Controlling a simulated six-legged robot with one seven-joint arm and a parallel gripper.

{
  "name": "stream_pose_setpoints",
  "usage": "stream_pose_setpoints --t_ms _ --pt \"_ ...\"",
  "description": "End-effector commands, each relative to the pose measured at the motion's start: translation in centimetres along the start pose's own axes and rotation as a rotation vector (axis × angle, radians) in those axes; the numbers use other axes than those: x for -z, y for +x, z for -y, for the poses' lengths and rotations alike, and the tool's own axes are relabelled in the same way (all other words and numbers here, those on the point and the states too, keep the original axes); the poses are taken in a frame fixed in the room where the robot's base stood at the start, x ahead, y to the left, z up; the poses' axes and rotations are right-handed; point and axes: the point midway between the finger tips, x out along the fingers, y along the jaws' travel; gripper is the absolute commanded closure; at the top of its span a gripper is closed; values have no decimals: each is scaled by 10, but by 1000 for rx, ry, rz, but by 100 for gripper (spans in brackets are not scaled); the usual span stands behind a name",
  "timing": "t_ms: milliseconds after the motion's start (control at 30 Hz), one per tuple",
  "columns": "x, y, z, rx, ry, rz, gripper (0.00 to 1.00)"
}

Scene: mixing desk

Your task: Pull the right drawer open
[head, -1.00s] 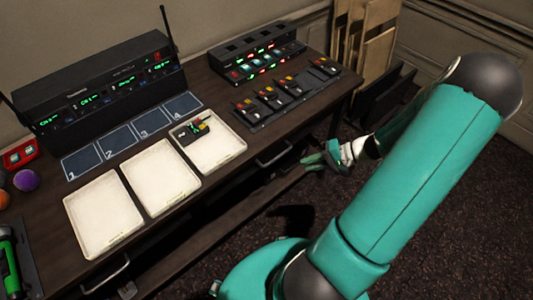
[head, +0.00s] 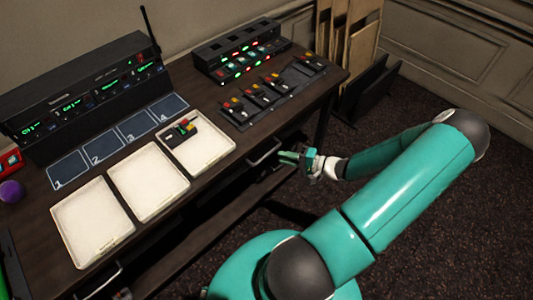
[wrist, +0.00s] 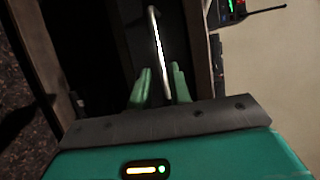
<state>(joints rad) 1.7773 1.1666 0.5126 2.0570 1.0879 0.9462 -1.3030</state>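The right drawer is under the front edge of the desk. Its curved metal handle (head: 264,153) shows in the head view, just left of my gripper (head: 288,157). In the wrist view the handle (wrist: 157,45) is a bright bar running lengthwise over the dark drawer front (wrist: 128,40). My green gripper fingers (wrist: 160,85) are open, one on each side of the bar's line. The bar's lower end shows in the gap between them. I cannot tell whether either finger touches it. The drawer looks shut.
The desk top (head: 225,150) carries white trays (head: 150,182), a fader panel (head: 270,95) and a black radio unit (head: 85,90). A second handle (head: 102,280) is at lower left. Wooden panels (head: 350,45) lean beyond the desk. Dark carpet (head: 400,220) lies clear in front.

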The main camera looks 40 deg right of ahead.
Motion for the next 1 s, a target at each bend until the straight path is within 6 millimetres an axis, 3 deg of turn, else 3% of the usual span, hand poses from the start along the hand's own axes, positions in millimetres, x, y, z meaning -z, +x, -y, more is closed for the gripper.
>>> stream_pose_setpoints --t_ms 200,400,733,867,1000 --pt "0 45 0 0 1 4 80" --pt "0 71 1 0 -1 4 80" --pt "0 76 0 -2 -1 4 80" --pt "0 76 0 -2 -1 3 100" --pt "0 76 1 -2 -1 3 100"
